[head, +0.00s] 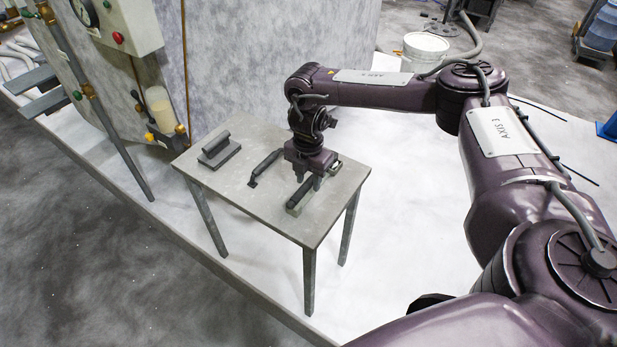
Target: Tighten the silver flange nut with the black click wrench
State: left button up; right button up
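My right gripper (307,176) points down low over a small grey table (240,190). It is at the upper end of a long black-handled tool (302,194). I cannot tell whether its fingers are around the handle or above it. A second long black tool (266,167) lies on the table just left of the gripper, apart from it. Either could be the black click wrench; the view is too small to tell. The silver flange nut cannot be made out; a small light-coloured part (335,167) shows beside the gripper's right side. My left gripper is out of view.
A dark block with a bar handle (219,151) sits at the table's left end. A large grey tank or wall (270,60) with pipes and a control box (122,22) stands behind. A white pail (424,52) stands on the pale floor at the back. The table's front part is bare.

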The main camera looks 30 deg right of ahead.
aim_at(308, 181)
jog(key=shift+f, duration=0.25)
grip_shut()
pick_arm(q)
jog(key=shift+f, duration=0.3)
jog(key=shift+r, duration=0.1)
pick_arm(e)
jog(key=shift+r, duration=0.15)
